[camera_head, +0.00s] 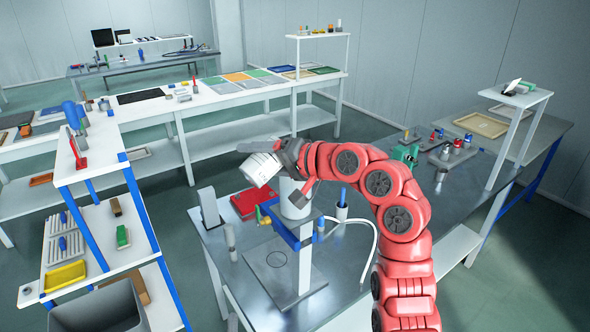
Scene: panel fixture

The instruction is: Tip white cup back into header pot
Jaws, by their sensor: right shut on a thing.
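My right gripper (270,158), at the end of the red arm, is shut on the white cup (259,169). It holds the cup tilted in the air, above and to the left of a pale cylindrical pot (294,203), which looks like the header pot. The pot stands upright at the blue bracket of the panel fixture (307,262). The gripper partly covers the pot's top, so its opening and contents are hidden. I cannot tell whether anything is in the cup. My left gripper is not in view.
The metal bench (245,268) holds a red case (251,203), a grey upright block (208,207), a pen holder (342,211) and a white hose (373,240). Several small parts lie farther right. A white shelf unit (95,165) stands left. The bench's front left is mostly clear.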

